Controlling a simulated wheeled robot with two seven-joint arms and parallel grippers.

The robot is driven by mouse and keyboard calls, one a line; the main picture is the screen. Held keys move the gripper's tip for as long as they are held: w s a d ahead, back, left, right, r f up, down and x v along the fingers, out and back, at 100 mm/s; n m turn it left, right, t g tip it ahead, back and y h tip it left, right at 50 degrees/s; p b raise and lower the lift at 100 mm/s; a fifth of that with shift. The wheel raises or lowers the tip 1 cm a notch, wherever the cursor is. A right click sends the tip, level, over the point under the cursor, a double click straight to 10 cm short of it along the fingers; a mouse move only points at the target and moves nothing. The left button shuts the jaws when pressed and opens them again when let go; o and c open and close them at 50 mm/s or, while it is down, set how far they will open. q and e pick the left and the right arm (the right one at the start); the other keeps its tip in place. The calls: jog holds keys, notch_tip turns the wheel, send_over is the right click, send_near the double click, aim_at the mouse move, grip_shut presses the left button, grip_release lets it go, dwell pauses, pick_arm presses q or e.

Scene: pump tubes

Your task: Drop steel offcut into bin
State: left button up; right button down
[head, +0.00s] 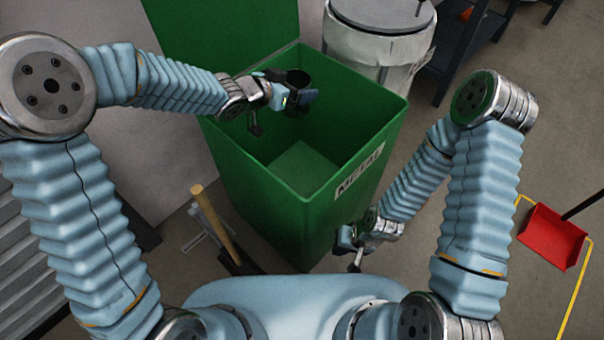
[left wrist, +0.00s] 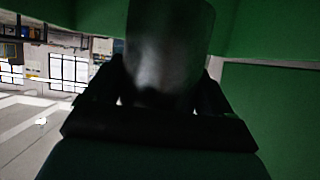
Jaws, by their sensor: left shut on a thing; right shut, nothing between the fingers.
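The steel offcut (head: 298,78) is a short, dark, hollow tube piece. My left gripper (head: 291,97) is shut on it and holds it over the open top of the bin. In the left wrist view the offcut (left wrist: 170,45) fills the upper middle, dark and close, between the fingers (left wrist: 165,100). The green bin (head: 255,180) has a METAL label on its front and its lid (head: 225,30) is raised at the back. The part of its floor that shows looks empty. My right gripper (head: 352,248) is shut and empty, low beside the bin's front right side.
A grey drum with a lid (head: 378,45) stands just behind the bin. A wooden-handled tool (head: 215,222) leans at the bin's left front. A red dustpan (head: 552,237) lies on the floor at right, by a yellow line. The floor between is clear.

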pick_arm(q)
notch_tip(320, 180, down, 2)
jog(key=shift+f+b, duration=0.25)
jog(key=shift+b, duration=0.45)
pick_arm(e)
jog(key=shift+w+d+f, duration=0.1)
jog(key=shift+d+f, duration=0.1)
jog(key=shift+f, duration=0.35)
jog(key=shift+w+d+f, duration=0.1)
jog(key=shift+d+f, duration=0.1)
jog(key=shift+f, duration=0.35)
pick_arm(q)
jog(key=shift+r, duration=0.1)
jog(key=o, duration=1)
jog(key=shift+s+a, duration=0.1)
jog(key=p+v, duration=0.3)
jog(key=v, duration=1)
jog(key=shift+s+a+r+p, duration=0.1)
jog(key=shift+s+a+p, duration=0.15)
jog(key=shift+p, duration=0.1)
pick_arm(e)
jog(key=r, duration=0.2)
jog(key=a+r, duration=0.1)
jog(key=shift+s+a+r, duration=0.1)
jog(key=shift+s+r, duration=0.15)
jog(key=shift+s, duration=0.05)
